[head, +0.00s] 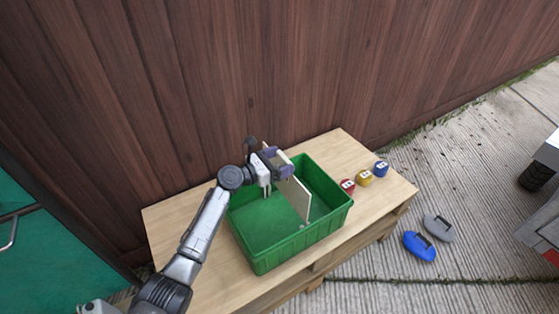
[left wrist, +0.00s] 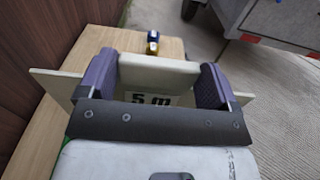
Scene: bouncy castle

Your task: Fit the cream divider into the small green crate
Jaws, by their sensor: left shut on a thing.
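The small green crate (head: 290,247) stands on the wooden table, open at the top. The cream divider (head: 298,198) is upright and crosswise in the crate's opening, toward its right part. I cannot tell whether its lower edge touches the crate floor. My left gripper (head: 279,166) is shut on the divider's upper part from above. In the left wrist view the two purple fingers (left wrist: 155,82) clasp the cream divider (left wrist: 157,65), which reaches out past both sides; a partly hidden dark marking shows behind. My right gripper is not in view.
The wooden table (head: 170,224) stands against a brown plank wall (head: 220,70). Red (head: 348,186), yellow (head: 365,178) and blue (head: 381,169) small items line its right side. A blue object (head: 419,246) and a grey object (head: 438,228) lie on the concrete.

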